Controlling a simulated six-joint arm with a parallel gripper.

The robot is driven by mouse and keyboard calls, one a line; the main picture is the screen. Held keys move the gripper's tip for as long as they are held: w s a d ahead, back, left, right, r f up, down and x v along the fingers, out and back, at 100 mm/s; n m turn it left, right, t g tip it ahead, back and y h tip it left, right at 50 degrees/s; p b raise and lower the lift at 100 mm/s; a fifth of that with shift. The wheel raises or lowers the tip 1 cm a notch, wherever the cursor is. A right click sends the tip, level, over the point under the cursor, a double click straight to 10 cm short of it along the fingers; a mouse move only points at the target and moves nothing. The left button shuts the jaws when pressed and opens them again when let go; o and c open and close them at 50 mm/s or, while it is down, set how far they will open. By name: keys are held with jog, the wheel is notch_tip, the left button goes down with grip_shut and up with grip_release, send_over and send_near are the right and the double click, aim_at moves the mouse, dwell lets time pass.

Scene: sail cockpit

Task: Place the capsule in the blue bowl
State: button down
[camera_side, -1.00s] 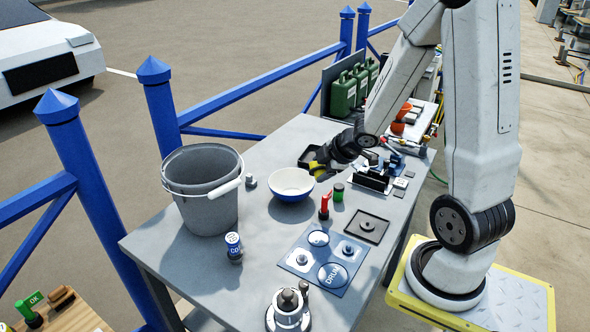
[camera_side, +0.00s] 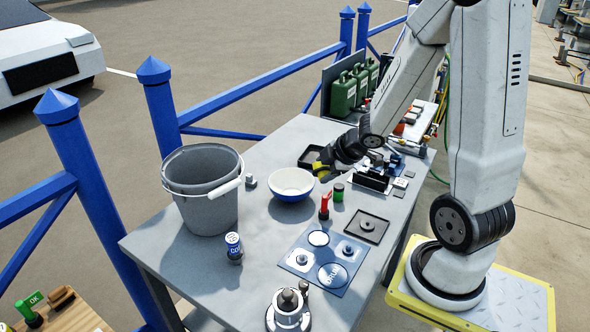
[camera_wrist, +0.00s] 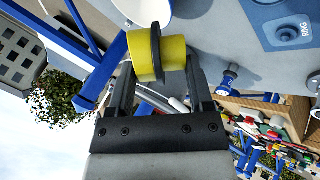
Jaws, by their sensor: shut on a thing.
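The capsule, yellow with a dark band, is held in my gripper; it shows in the wrist view (camera_wrist: 172,55) between the two dark fingers, and only partly in the side view (camera_side: 320,171). My gripper (camera_wrist: 158,68) is shut on it. In the side view my gripper (camera_side: 325,168) is beside the right rim of the blue bowl (camera_side: 291,193), above the table. The bowl is white inside and blue outside, stands upright and looks empty. In the wrist view a white curved part at the top edge seems to be the bowl (camera_wrist: 142,9).
A grey bucket (camera_side: 205,206) stands left of the bowl. A red and a green small item (camera_side: 338,193) stand just right of it. A dark square tray (camera_side: 367,227) and a blue labelled mat (camera_side: 322,262) lie in front. Tools crowd the table's far right.

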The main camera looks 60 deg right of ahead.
jog(key=shift+w+a, duration=0.55)
jog(key=shift+a, duration=0.05)
jog(key=w+a+f+n, duration=0.1)
jog(key=w+a, duration=0.2)
jog(key=a, duration=0.4)
jog(key=w+a+f+y, duration=0.1)
jog(key=w+a+f, duration=0.1)
jog(key=a, duration=0.6)
jog(key=shift+w+a+n, duration=0.15)
jog(key=shift+w+n, duration=0.25)
jog(key=shift+w, duration=0.15)
jog(key=shift+m+h, duration=0.4)
jog(key=shift+m, duration=0.2)
jog(key=d+f, duration=0.2)
jog(key=d, duration=0.1)
jog(key=d+f, duration=0.2)
jog(key=d, duration=0.2)
jog(key=d+f, duration=0.2)
jog(key=d, duration=0.1)
jog(key=shift+d+f, duration=0.25)
jog(key=shift+f, duration=0.1)
jog(key=shift+s+d+f, duration=0.15)
jog(key=shift+d+f, duration=0.25)
jog(key=shift+d, duration=0.1)
